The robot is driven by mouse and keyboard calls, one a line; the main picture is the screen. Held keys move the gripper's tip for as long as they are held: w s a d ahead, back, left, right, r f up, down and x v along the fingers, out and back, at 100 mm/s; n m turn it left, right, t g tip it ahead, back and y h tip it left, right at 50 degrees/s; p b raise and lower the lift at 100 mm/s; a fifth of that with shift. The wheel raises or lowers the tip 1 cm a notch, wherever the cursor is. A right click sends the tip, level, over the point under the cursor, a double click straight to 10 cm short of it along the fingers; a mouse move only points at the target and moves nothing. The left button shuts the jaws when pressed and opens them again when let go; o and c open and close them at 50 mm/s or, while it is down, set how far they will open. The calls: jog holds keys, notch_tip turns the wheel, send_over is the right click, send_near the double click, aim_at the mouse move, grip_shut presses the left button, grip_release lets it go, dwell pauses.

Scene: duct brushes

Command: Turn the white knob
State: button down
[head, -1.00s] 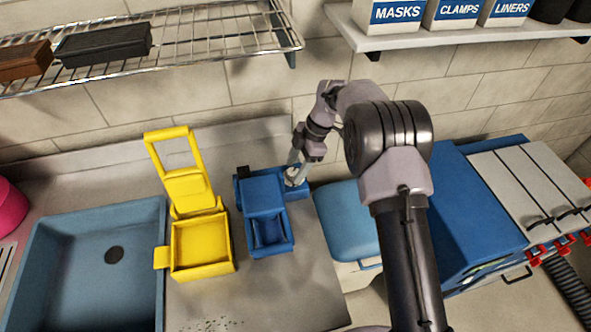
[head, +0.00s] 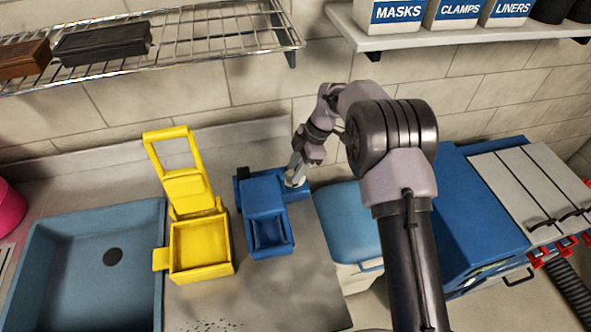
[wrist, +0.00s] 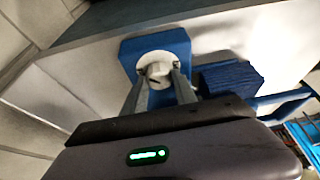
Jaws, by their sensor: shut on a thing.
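The white knob (wrist: 157,68) sits on a blue block in the wrist view, with a dark slot-like mark on its face. In the head view the knob (head: 294,181) is a small pale spot, partly hidden by my gripper. My gripper (wrist: 158,78) has one finger on each side of the knob and is shut on it. In the head view my gripper (head: 296,171) comes down onto the knob from above. The blue device (head: 268,213) carrying the knob stands on the grey counter, with an open box-like part at its front.
A yellow device (head: 200,247) with a raised handle stands left of the blue one. A blue sink (head: 70,270) is further left. A wire shelf (head: 200,40) hangs above. A blue-lidded bin (head: 347,222) stands right of the counter.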

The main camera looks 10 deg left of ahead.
jog(key=m+t+b, duration=0.1)
jog(key=m+b, duration=0.1)
jog(key=m+t+b, duration=0.1)
jog(key=m+b, duration=0.1)
jog(key=m, duration=0.1)
jog(key=shift+s+f+y+b, duration=0.2)
jog(key=shift+y+b, duration=0.1)
jog(key=shift+b, duration=0.1)
jog(key=m+b, duration=0.1)
jog(key=m, duration=0.1)
jog(key=m+t+b, duration=0.1)
jog(key=m+b, duration=0.1)
jog(key=shift+s+r+m+t, duration=0.1)
jog(key=shift+m+t, duration=0.2)
jog(key=m+t+h, duration=0.1)
jog(key=m, duration=0.3)
jog(key=shift+s+r, duration=0.1)
jog(key=shift+r, duration=0.1)
jog(key=shift+a+m+t+h+p, duration=0.1)
jog(key=shift+m+t+h+p, duration=0.3)
jog(key=shift+m, duration=0.6)
jog(key=shift+m+t+h+p, duration=0.25)
jog(key=shift+m+p, duration=0.2)
jog(key=shift+m, duration=0.55)
jog(key=shift+f, duration=0.1)
jog(key=c, duration=1)
grip_release()
